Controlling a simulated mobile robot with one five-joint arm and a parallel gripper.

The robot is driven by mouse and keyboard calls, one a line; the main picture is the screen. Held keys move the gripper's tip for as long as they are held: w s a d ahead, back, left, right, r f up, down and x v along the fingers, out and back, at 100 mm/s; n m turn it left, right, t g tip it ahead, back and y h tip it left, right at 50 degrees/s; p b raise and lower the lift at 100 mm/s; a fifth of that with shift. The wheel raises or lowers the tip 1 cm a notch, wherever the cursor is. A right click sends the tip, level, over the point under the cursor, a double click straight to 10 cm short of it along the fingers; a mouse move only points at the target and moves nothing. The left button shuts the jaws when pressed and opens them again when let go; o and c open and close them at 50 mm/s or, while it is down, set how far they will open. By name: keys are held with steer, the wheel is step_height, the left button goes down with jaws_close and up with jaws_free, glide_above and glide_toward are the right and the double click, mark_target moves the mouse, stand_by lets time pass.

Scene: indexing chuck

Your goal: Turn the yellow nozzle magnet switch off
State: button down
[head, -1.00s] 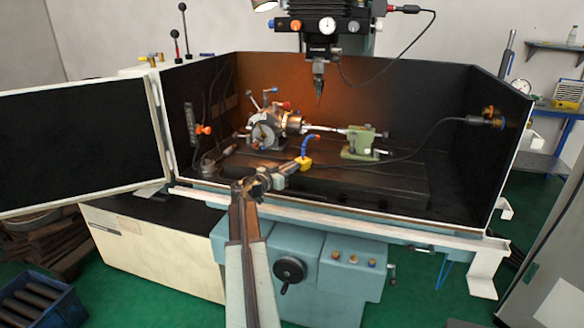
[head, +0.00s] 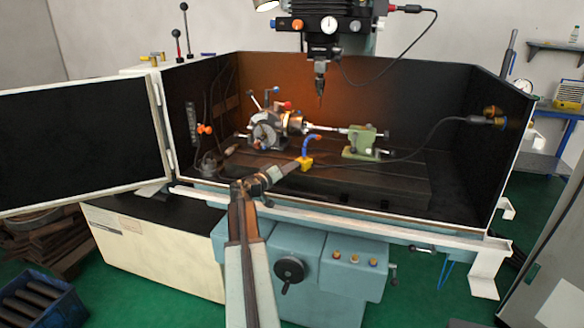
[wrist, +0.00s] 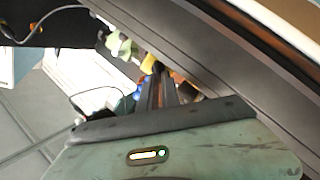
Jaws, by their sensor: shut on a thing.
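The yellow nozzle magnet (head: 306,164) is a small yellow block on the dark machine table, with a curved blue nozzle (head: 309,146) rising from it. My gripper (head: 292,168) reaches in from the front left and meets the block's near side. In the wrist view my gripper (wrist: 156,74) has its two dark fingers close together, with yellow of the magnet (wrist: 148,63) at their tips. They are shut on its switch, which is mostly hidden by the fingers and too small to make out.
The indexing chuck (head: 268,132) stands behind and left, with ball-ended levers. A green tailstock (head: 361,142) stands to the right. The spindle tool (head: 320,80) hangs above. The enclosure's front rail (head: 350,217) runs below my arm.

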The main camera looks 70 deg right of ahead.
steer(key=shift+w+d+f+n, duration=0.1)
steer(key=shift+n, duration=1)
steer(key=shift+w+f+n, duration=0.1)
steer(key=shift+n, duration=1)
steer(key=c, duration=1.6)
jaws_free()
steer(key=shift+o, duration=0.2)
steer(key=shift+a, duration=0.25)
steer(key=v, duration=0.7)
steer(key=shift+a, duration=0.3)
